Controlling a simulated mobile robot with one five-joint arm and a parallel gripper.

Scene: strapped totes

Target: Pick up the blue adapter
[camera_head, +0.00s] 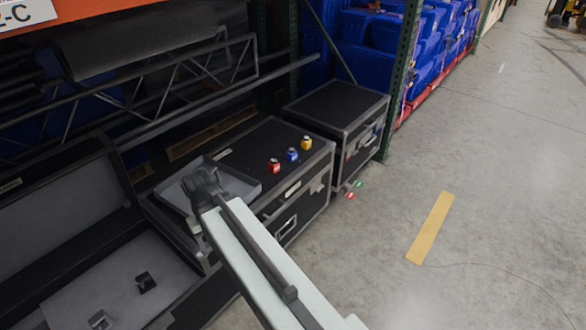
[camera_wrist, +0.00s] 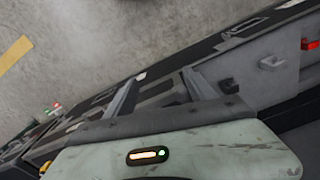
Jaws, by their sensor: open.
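The blue adapter (camera_head: 292,154) stands on top of the black case in the head view. It is between a red adapter (camera_head: 274,165) on its left and a yellow adapter (camera_head: 306,143) on its right, with small gaps between them. My gripper (camera_head: 202,180) is at the left end of this case, well to the left of the adapters, in front of a grey tray-like surface. In the wrist view my gripper (camera_wrist: 158,82) has its two fingers spread with nothing seen between them. I cannot make out the blue adapter in the wrist view.
The black case (camera_head: 240,150) has free room on top around the adapters. Another dark case (camera_head: 335,105) stands behind it to the right. An open case (camera_head: 60,215) with small objects is at left. Rack bars (camera_head: 165,95) cross behind. The floor at right is open.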

